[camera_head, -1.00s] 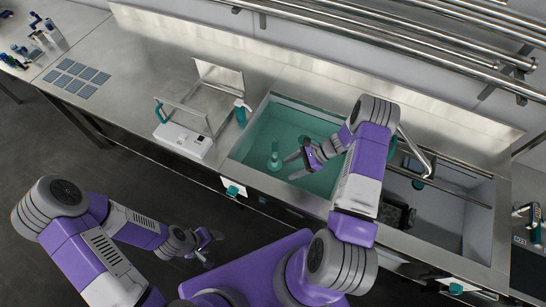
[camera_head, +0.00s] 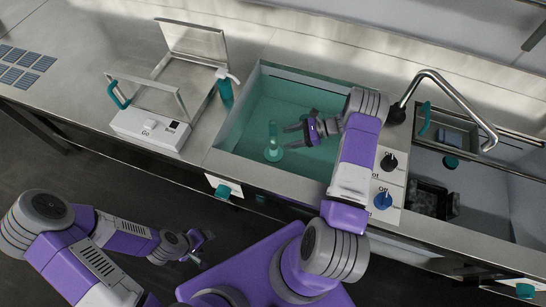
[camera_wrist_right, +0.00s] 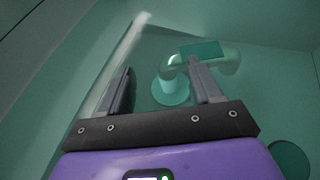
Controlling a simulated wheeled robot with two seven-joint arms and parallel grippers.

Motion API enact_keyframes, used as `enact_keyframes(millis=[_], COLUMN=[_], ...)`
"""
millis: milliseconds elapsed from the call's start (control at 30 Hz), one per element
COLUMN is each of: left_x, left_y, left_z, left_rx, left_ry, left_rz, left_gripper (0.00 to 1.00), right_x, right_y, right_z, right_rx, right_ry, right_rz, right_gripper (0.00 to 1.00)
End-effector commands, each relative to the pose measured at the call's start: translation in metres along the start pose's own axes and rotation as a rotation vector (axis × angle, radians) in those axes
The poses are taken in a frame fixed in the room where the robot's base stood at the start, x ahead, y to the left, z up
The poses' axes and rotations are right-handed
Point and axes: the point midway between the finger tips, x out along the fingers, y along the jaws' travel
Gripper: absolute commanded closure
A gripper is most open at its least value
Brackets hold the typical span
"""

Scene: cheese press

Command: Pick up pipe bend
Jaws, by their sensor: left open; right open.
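The pipe bend (camera_head: 273,151) is a teal-green curved pipe with a round flange. It stands in the teal-tinted left basin (camera_head: 255,112). My right gripper (camera_head: 287,138) is open, just right of it in the head view. In the right wrist view the pipe bend (camera_wrist_right: 171,90) shows ahead of my open right gripper (camera_wrist_right: 161,67); its flange appears between the fingers and its curve passes behind the right finger, partly hidden. I cannot tell whether they touch. My left gripper (camera_head: 205,250) is open and empty, low in front of the counter.
A soap bottle (camera_head: 226,88) stands left of the basin, beside a white machine (camera_head: 151,130) with a raised metal lid. Right of the basin are a tap (camera_head: 450,90) and two knobs (camera_head: 383,198). A second sink (camera_head: 485,185) holds a dark box. The basin walls surround my right gripper.

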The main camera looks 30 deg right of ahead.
Motion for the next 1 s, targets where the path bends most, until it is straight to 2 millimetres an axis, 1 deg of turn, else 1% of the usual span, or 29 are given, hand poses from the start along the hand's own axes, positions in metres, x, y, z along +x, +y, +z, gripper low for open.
enact_keyframes(millis=[33,100,200,300,467,600,767,1000], left_x=[0.025,0.038,0.052,0.06,0.065,0.067,0.071,0.082], left_y=[-0.009,-0.014,-0.019,-0.022,-0.024,-0.025,-0.026,-0.03], left_z=[-0.001,-0.002,-0.003,-0.003,-0.003,-0.003,-0.004,-0.004], left_rx=[0.0,0.0,0.0,0.0,0.0,0.001,0.0,0.0], left_ry=[0.0,0.0,0.0,0.001,0.001,0.001,0.001,0.001], left_rz=[0.0,0.0,0.0,0.0,0.0,0.0,0.0,0.0], left_gripper=[0.36,0.36,0.36,0.36,0.36,0.36,0.36,0.36], right_x=[0.01,0.016,0.022,0.025,0.031,0.046,0.059,0.095], right_y=[0.0,0.0,0.0,0.0,0.0,0.0,-0.001,-0.003], right_z=[-0.024,-0.037,-0.051,-0.059,-0.063,-0.063,-0.064,-0.066], right_rx=[0.0,0.0,-0.001,-0.001,-0.001,0.0,0.0,-0.001], right_ry=[0.0,0.0,0.0,0.0,0.0,-0.002,0.0,0.0], right_rz=[0.0,0.0,0.0,0.0,0.002,0.003,0.003,0.004], right_gripper=[0.36,0.36,0.36,0.36,0.36,0.36,0.36,0.36])
